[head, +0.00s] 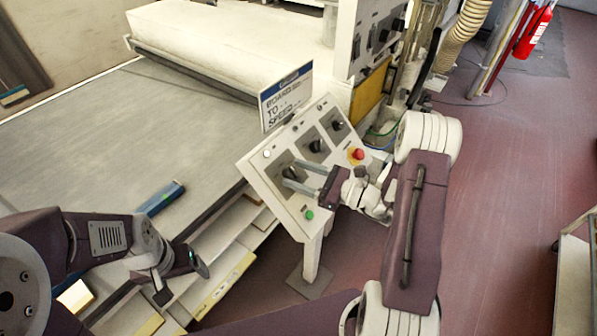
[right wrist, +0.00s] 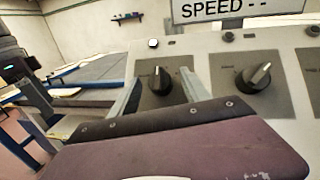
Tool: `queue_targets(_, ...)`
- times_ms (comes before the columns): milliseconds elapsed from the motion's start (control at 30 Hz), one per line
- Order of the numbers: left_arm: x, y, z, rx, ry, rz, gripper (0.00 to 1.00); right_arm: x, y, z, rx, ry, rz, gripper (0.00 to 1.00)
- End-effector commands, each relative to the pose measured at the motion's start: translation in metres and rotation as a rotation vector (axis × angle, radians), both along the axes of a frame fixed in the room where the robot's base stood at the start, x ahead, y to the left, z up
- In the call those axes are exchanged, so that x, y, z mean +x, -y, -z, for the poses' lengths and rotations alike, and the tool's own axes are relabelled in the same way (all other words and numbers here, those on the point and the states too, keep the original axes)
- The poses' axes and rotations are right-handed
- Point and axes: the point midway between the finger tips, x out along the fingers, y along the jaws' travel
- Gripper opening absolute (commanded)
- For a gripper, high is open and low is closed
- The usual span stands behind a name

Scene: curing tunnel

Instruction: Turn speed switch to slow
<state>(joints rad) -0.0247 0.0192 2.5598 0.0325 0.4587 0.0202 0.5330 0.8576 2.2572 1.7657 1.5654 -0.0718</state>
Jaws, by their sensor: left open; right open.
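A sloped white control panel (head: 262,178) carries three black rotary knobs on dark plates. The nearest knob (right wrist: 160,81) lies between the two fingers of my right gripper (right wrist: 158,97) in the right wrist view. Its pointer stands about upright. The fingers are open, one on each side; I cannot tell whether they touch it. In the head view my right gripper (head: 297,176) reaches this knob from the right and partly covers it. The middle knob (right wrist: 253,78) points up and right. The knob labels are too small to read. My left gripper (head: 188,266) is open and empty, low at left.
A sign (head: 286,95) reading "SPEED" stands behind the panel. A red button (head: 356,154) and a green button (head: 309,215) sit on the panel. A wide conveyor (head: 120,130) with a blue object (head: 161,198) fills the left.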

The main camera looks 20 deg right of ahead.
Motion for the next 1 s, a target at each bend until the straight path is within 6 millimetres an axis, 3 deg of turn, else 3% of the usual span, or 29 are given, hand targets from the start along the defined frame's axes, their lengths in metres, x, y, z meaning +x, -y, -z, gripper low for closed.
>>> queue_targets(200,0.0,0.0,0.0,0.0,0.0,0.0,0.81,0.001,0.0,0.0,0.0,0.0,0.0,0.55)
queue_targets(400,0.0,0.0,0.0,0.0,0.0,0.0,0.81,0.0,0.0,0.0,0.0,0.0,0.0,0.0)
queue_targets(733,0.0,0.0,0.003,0.0,0.0,0.0,0.81,0.001,0.0,0.001,-0.024,0.02,-0.03,0.0)
queue_targets(1000,0.0,0.0,0.011,0.0,0.0,0.0,0.81,0.004,0.002,0.0,-0.126,0.1,-0.157,0.0)
